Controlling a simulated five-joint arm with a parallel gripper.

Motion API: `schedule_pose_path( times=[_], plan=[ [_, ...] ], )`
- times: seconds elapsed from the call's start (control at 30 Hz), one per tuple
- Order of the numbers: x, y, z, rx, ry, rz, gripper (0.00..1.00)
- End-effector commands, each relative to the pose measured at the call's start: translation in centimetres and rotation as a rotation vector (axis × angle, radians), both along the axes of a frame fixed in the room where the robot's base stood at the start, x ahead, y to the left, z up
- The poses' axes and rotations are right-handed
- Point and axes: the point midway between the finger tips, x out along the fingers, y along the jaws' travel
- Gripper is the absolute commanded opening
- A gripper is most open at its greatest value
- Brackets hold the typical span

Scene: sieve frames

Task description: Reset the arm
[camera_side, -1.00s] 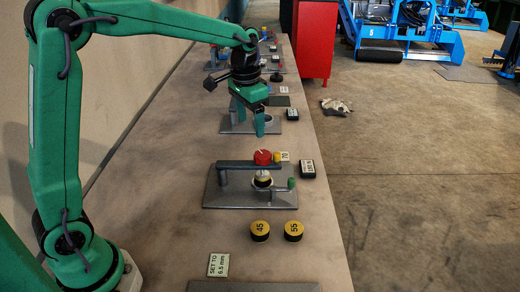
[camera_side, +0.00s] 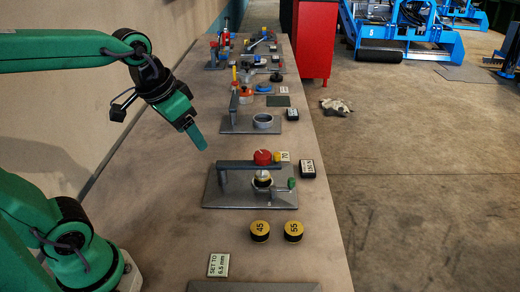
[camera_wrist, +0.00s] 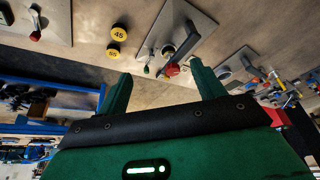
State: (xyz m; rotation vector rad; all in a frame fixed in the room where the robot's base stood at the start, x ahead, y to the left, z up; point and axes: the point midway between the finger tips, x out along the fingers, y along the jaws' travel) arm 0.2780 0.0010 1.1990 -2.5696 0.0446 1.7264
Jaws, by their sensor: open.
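My green gripper (camera_side: 192,132) hangs in the air at the left of the bench in the side view, tilted down to the right, with nothing in it. In the wrist view its two green fingers (camera_wrist: 163,82) stand wide apart with a clear gap between them. My upper arm reaches in from the left edge. The red knob also shows in the wrist view (camera_wrist: 171,70).
Two yellow-topped discs, 45 (camera_side: 260,230) and 55 (camera_side: 293,231), sit in front of the station. A "SET TO 6.5 mm" card (camera_side: 218,265) lies near. A second plate with a ring (camera_side: 263,121) and more stations stand farther back. A wall runs along the left.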

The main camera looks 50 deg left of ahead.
Motion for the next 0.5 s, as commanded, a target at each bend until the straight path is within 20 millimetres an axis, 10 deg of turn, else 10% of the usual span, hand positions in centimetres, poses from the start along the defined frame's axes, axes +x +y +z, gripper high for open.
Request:
schedule_pose_path(
  times=[0.5],
  plan=[
    [-5.4,-0.1,-2.0,-0.024,-0.104,0.047,0.68]
  ],
)
